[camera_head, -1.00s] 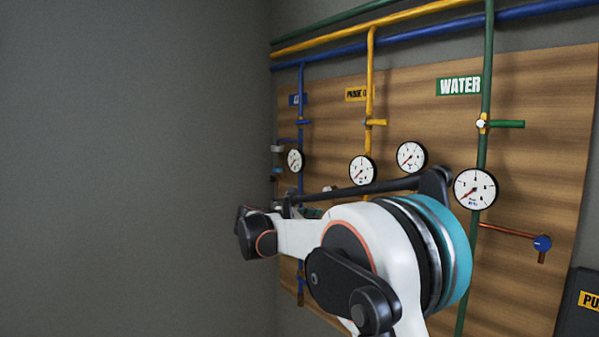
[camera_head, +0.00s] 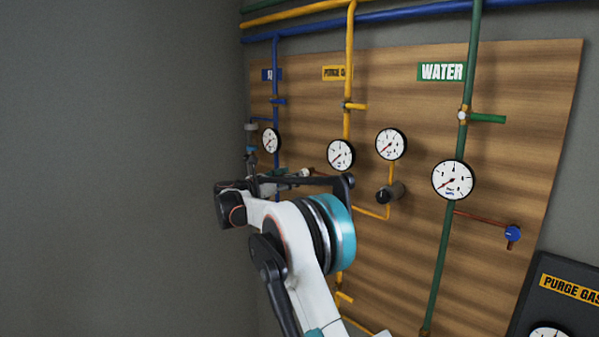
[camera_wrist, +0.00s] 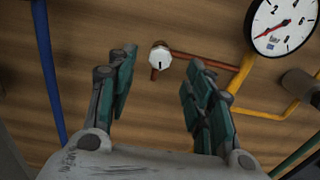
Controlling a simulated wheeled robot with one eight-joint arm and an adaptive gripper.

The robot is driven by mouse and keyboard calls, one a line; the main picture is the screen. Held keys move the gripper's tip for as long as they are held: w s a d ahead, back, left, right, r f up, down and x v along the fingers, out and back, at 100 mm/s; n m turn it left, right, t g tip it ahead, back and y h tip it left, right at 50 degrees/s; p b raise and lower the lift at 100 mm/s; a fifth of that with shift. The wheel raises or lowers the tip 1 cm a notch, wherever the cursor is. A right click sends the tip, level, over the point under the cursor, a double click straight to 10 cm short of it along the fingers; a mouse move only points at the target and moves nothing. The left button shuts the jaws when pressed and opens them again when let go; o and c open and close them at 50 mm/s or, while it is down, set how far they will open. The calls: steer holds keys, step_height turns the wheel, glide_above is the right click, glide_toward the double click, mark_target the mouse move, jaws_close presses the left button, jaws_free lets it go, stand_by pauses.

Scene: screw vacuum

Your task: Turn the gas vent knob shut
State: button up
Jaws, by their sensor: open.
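The gas vent knob (camera_wrist: 160,58) is a white faceted knob with a dark mark, on a short copper pipe off the yellow gas line. It also shows as a small white spot in the head view (camera_head: 305,172), close to my gripper (camera_head: 272,178). In the wrist view my gripper (camera_wrist: 161,72) is open, with one teal-padded finger on each side of the knob. The fingers look apart from the knob; how far it stands beyond the tips is hard to tell. The space between the fingers is empty.
A gauge (camera_wrist: 283,24) and the yellow pipe (camera_wrist: 243,73) are right of the fingers; a blue pipe (camera_wrist: 47,85) is left. A black knob (camera_head: 386,194) sits on the yellow branch. The blue water knob (camera_head: 513,233) is farther right. The grey wall bounds the left.

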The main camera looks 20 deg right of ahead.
mark_target(305, 173)
steer(key=shift+p+x, duration=0.5)
steer(key=shift+x, duration=2.15)
steer(key=c, duration=1)
